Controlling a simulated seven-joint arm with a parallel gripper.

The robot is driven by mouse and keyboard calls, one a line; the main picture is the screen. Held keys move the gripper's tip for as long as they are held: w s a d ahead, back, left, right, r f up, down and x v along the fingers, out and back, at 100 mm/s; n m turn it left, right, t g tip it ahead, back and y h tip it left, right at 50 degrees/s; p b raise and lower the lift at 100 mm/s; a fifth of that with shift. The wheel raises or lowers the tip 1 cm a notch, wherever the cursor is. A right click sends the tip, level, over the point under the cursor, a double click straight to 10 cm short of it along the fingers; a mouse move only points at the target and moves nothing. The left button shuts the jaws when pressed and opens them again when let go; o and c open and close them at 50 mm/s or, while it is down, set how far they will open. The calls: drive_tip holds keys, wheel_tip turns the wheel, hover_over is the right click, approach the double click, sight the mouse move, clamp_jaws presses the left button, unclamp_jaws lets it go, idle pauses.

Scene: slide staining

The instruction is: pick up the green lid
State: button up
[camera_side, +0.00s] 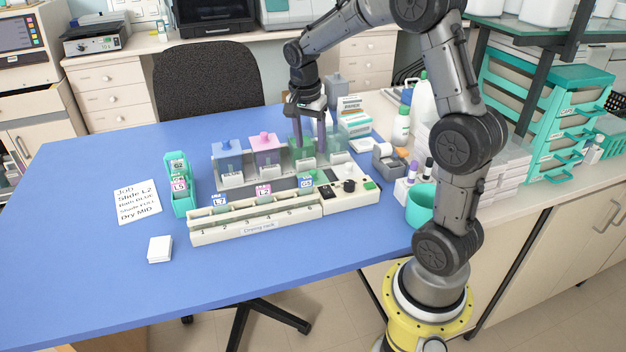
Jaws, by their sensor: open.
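My gripper (309,138) points down over the green staining jar (307,150), the third in the row of jars. Its two fingers are apart, one to the left and one to the right at the green jar's top. The green lid is mostly hidden by the fingers, and I cannot tell whether they touch it. The blue jar (228,160) and the pink jar (265,150), each with a knobbed lid, stand to the left. A pale jar (337,150) is just right of my gripper.
A drying rack (258,229) with labelled slides lies in front of the jars. A green slide holder (183,200), a job note (139,203) and a white block (160,249) are at left. Bottles, boxes and a teal cup (421,207) crowd the right.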

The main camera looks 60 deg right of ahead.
sight(313, 171)
drive_tip(key=f, duration=0.6)
drive_tip(key=d+f, duration=0.1)
drive_tip(key=f, duration=0.1)
drive_tip(key=shift+f, duration=0.4)
clamp_jaws()
